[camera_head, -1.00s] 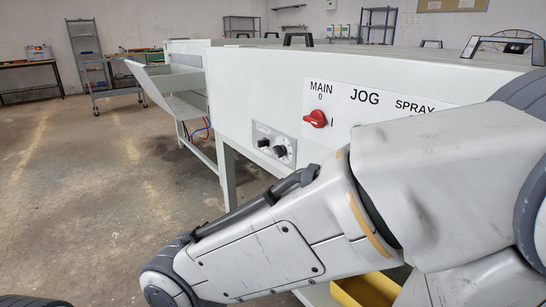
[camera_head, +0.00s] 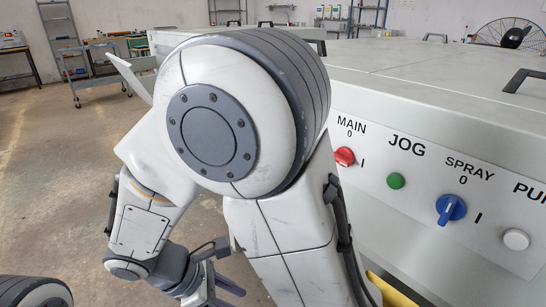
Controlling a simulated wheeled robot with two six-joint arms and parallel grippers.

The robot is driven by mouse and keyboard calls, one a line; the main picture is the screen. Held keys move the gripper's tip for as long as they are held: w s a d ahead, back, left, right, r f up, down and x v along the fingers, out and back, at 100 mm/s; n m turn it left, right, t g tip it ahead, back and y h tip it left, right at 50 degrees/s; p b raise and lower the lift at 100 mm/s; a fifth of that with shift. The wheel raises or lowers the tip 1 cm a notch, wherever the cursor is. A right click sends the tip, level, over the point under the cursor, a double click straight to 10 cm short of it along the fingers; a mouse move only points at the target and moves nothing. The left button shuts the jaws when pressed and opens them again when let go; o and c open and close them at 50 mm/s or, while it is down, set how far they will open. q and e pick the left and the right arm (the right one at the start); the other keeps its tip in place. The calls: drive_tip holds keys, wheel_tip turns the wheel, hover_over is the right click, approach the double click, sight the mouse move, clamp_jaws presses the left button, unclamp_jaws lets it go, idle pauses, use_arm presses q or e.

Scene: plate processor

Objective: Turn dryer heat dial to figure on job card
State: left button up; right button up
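The dryer heat dial is not visible now; my large arm, which I take to be the right one, covers that part of the machine front. The visible control panel (camera_head: 440,232) carries a red MAIN switch (camera_head: 344,157), a green JOG button (camera_head: 396,181), a blue SPRAY switch (camera_head: 450,209) and a white button (camera_head: 516,240). The end of this arm, with its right gripper (camera_head: 216,288), is low at the bottom edge, partly cut off; its opening is unclear. My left gripper is not in view. No job card can be made out.
The long pale machine (camera_head: 440,95) fills the right side, with black handles on its top. A grey cart (camera_head: 95,75) stands on the open concrete floor at the back left. A yellow item (camera_head: 390,291) shows low beside my arm.

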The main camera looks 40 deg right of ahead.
drive_tip(key=w+d+r+n+t+h+p, duration=0.3)
drive_tip(key=w+d+r+n+h+p, duration=0.5)
drive_tip(key=w+d+n+h+p, duration=0.55)
use_arm(q)
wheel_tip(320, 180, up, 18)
drive_tip(key=p, duration=0.1)
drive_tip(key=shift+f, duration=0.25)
use_arm(e)
drive_tip(key=w+d+n+y, duration=0.1)
drive_tip(key=d+n+y, duration=0.1)
drive_tip(key=d, duration=0.8)
drive_tip(key=shift+w+d+t, duration=0.2)
drive_tip(key=shift+t, duration=0.2)
drive_tip(key=shift+c, duration=0.3)
clamp_jaws()
